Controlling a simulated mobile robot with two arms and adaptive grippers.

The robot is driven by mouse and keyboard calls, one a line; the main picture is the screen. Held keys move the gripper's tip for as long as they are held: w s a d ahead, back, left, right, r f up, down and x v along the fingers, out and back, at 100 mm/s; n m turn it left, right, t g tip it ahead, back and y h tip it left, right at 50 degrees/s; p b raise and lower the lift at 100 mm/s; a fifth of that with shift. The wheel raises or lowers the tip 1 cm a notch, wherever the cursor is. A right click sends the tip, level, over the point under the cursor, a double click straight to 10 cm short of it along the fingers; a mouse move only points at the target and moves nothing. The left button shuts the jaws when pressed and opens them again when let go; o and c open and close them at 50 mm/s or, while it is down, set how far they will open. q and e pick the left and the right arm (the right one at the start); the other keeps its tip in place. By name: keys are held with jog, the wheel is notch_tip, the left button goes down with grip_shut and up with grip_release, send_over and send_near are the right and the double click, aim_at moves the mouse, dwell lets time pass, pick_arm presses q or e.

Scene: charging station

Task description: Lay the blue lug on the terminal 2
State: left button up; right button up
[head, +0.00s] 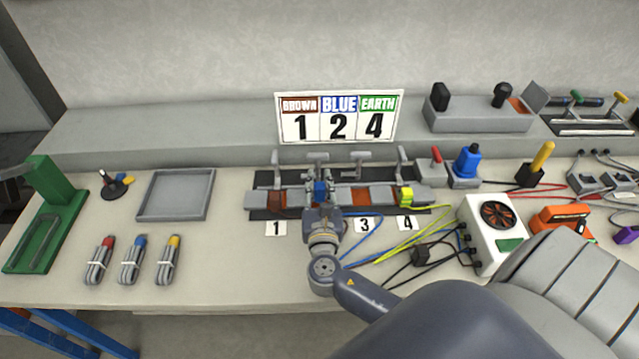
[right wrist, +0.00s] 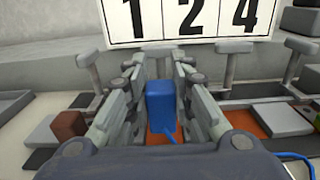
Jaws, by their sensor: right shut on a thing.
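The blue lug (head: 321,190) is over the terminal row, between the brown lug and the yellow-green lug. My right gripper (head: 321,206) is shut on it; in the right wrist view the blue lug (right wrist: 160,104) stands upright between the two fingers (right wrist: 160,90). An orange pad (right wrist: 155,137) shows just below it; I cannot tell if they touch. The number card of this terminal is hidden behind my gripper, between cards 1 (head: 276,228) and 3 (head: 365,225). A blue wire (head: 365,238) trails right from the lug. My left gripper is not in view.
The brown lug (head: 275,200) sits at terminal 1, the yellow-green lug (head: 406,196) at terminal 4. Grey lever clamps (head: 317,158) stand raised behind the row. A sign (head: 338,117) reads brown 1, blue 2, earth 4. A fan unit (head: 492,232) stands right; an empty tray (head: 143,208) lies left.

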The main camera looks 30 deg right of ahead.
aim_at(320, 199)
jog(key=shift+f+b, duration=1.2)
jog(key=shift+f, duration=0.45)
jog(key=o, duration=1)
jog(key=shift+s, duration=0.1)
jog(key=v, duration=1.2)
